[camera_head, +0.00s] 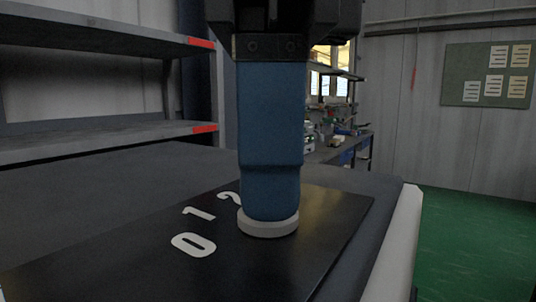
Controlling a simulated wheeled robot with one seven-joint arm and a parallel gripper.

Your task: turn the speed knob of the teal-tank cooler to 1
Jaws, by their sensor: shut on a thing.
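The speed knob (268,225) shows as a light grey round base on a black panel (140,255). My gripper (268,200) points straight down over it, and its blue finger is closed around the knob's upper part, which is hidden. White marks 0 (193,245), 1 (199,214) and 2 (228,197) lie on the panel to the left of the knob; the 2 is partly covered. I cannot see the knob's pointer. The teal tank is not in view.
Grey shelves (100,140) with red end labels stand at the left. A workbench with clutter (340,145) is behind. A notice board (487,74) hangs on the back wall. Green floor (475,240) is open at the right.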

